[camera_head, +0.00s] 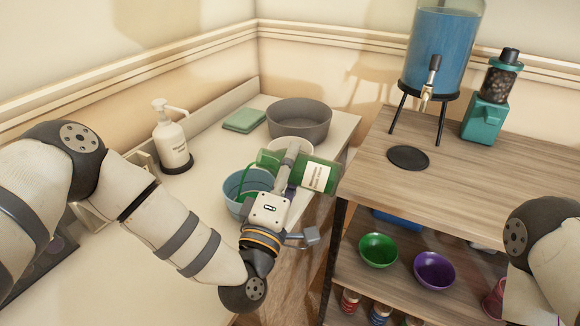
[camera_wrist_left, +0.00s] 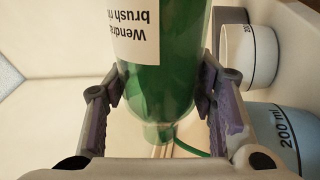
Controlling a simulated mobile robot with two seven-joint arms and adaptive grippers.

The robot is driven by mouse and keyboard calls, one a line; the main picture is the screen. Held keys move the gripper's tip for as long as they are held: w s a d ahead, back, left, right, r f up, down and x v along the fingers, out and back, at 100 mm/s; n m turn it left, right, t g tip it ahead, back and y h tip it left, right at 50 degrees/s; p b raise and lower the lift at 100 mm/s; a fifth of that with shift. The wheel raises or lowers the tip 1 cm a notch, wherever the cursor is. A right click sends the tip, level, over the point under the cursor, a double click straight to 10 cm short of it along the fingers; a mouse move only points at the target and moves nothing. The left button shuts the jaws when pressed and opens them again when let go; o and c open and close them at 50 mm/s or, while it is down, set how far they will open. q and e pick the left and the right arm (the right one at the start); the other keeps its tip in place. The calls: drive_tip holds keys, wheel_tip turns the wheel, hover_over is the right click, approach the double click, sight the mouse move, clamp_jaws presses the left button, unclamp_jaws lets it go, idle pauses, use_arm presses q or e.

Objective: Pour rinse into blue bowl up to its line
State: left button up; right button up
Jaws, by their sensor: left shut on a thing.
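A green see-through bottle with a white label (camera_head: 318,176) is held tipped on its side, neck to the left. My left gripper (camera_head: 288,165) is shut around its body. In the left wrist view the bottle (camera_wrist_left: 160,85) sits between both fingers; its label reads in part "brush". The blue bowl (camera_head: 233,186) stands on the counter below the neck, partly hidden by my gripper. A thin green strand (camera_head: 248,184) runs from the neck towards the bowl. The bowl (camera_wrist_left: 287,135) shows "200 ml" in the wrist view. The level inside cannot be made out. My right gripper is out of view.
A white bowl (camera_head: 290,145) stands close behind the bottle, with a grey basin (camera_head: 299,121) beyond. A green cloth (camera_head: 244,121) and a pump bottle (camera_head: 171,135) are at the back. A wooden shelf unit (camera_head: 470,170) with a blue dispenser (camera_head: 440,55) stands right.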

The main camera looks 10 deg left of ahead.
use_arm(q)
drive_tip(key=shift+r+n+y, duration=0.3)
drive_tip(key=shift+r+n, duration=0.1)
drive_tip(key=shift+n, duration=0.5)
drive_tip(key=shift+r, duration=0.1)
drive_tip(key=shift+a+n, duration=0.1)
drive_tip(key=shift+n, duration=0.3)
drive_tip(key=shift+r, duration=0.15)
drive_tip(key=shift+r+n+y, duration=0.15)
drive_tip(key=shift+n+y, duration=0.25)
drive_tip(key=shift+n, duration=0.2)
drive_tip(key=shift+m, duration=0.3)
idle(0.3)
drive_tip(key=shift+p, duration=0.3)
